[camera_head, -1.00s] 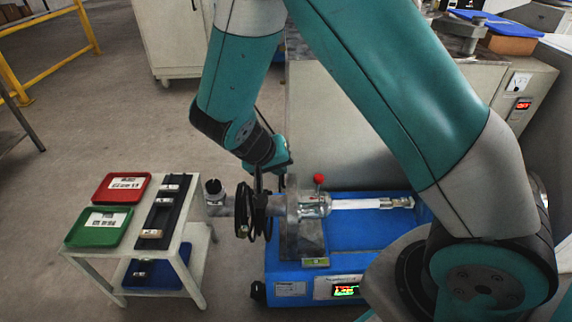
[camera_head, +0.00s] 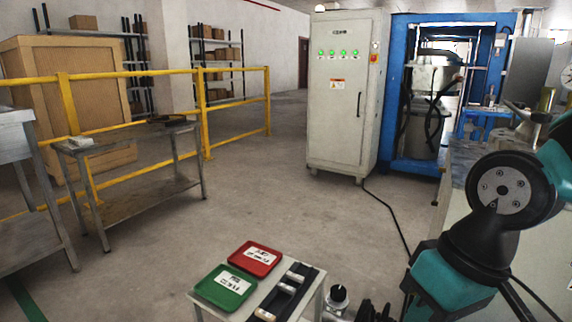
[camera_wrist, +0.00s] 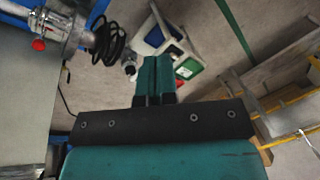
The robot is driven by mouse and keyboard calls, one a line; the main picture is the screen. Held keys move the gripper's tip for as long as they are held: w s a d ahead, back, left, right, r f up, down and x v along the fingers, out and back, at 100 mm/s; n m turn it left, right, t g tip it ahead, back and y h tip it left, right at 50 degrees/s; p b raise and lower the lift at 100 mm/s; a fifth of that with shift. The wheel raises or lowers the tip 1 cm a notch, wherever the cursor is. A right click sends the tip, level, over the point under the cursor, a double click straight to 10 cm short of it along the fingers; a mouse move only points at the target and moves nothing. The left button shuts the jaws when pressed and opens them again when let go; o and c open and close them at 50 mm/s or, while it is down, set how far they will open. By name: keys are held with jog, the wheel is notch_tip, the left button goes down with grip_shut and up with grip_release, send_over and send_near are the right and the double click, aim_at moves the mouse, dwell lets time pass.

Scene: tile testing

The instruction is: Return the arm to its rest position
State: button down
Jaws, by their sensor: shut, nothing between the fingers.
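My gripper (camera_wrist: 155,80) shows in the wrist view with its two teal fingers together and nothing between them. It points over the floor toward the small white table, apart from everything I can see. In the head view my arm is folded at the right edge, its black joint and teal links showing; the gripper itself is not in that view.
On the white table stand a red tray (camera_head: 255,258), a green tray (camera_head: 225,288) and a black holder (camera_head: 298,301) with small pieces. The machine's red knob (camera_wrist: 38,44) shows at left. A grey cabinet (camera_head: 345,95) and yellow railing (camera_head: 235,75) stand behind open floor.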

jog(key=s+a+r+n+y, duration=0.1)
jog(key=s+r+n, duration=0.2)
jog(key=s, duration=0.2)
notch_tip(320, 180, up, 34)
jog(key=p, duration=3.5)
jog(key=shift+w+m, duration=0.25)
jog(key=shift+m, duration=0.05)
jog(key=shift+r, duration=0.1)
